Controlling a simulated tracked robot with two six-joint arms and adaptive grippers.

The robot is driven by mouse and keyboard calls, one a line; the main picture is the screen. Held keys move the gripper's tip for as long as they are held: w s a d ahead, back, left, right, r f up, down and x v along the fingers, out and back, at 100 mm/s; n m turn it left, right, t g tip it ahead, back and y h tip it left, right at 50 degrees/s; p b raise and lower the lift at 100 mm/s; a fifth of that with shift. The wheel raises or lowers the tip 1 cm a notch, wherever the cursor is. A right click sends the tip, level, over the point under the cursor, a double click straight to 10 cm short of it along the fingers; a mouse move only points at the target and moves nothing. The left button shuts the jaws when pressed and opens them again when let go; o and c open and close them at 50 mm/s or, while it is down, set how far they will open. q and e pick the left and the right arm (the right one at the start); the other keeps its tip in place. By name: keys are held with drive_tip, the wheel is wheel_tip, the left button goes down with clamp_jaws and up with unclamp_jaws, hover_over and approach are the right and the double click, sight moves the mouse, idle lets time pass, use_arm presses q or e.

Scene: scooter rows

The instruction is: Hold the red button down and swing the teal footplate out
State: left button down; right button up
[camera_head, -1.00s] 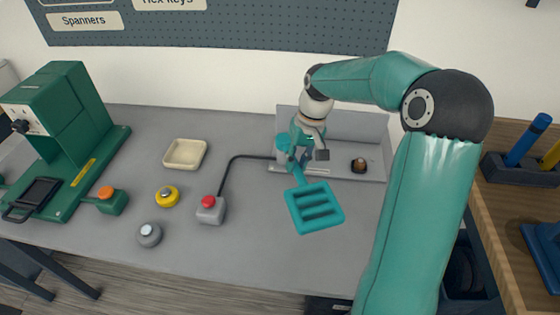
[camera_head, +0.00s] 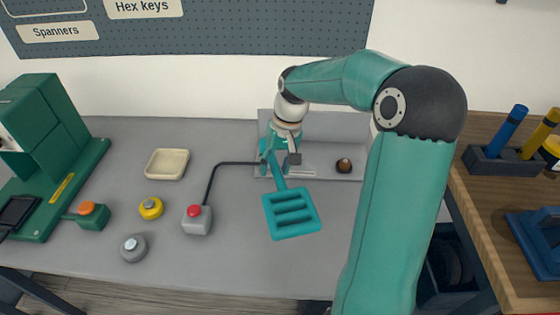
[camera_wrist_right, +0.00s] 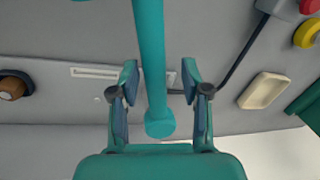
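The red button (camera_head: 195,210) sits on a small grey box (camera_head: 197,224) left of the footplate, and nothing touches it. The slotted teal footplate (camera_head: 291,213) extends over the bench towards the front, on a teal bar from the bracket behind. My right gripper (camera_head: 279,157) is at the bar's rear end. In the right wrist view, its two fingers (camera_wrist_right: 160,88) stand open on either side of a teal bar (camera_wrist_right: 149,45), with gaps visible on both sides. The red button (camera_wrist_right: 310,5) shows at the top right corner there. My left gripper is not in view.
A black cable (camera_head: 211,178) runs from the button box to the bracket. A cream tray (camera_head: 167,164), a yellow button (camera_head: 151,208), a grey button (camera_head: 133,248) and a green machine (camera_head: 45,150) lie to the left. A brown knob (camera_head: 344,165) is right of my gripper.

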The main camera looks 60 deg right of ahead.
drive_tip(key=shift+s+f, duration=0.1)
wheel_tip(320, 180, up, 12)
drive_tip(key=s+d, duration=0.1)
drive_tip(key=shift+s+d, duration=0.3)
drive_tip(key=shift+d, duration=0.05)
drive_tip(key=shift+f, duration=0.1)
idle(0.5)
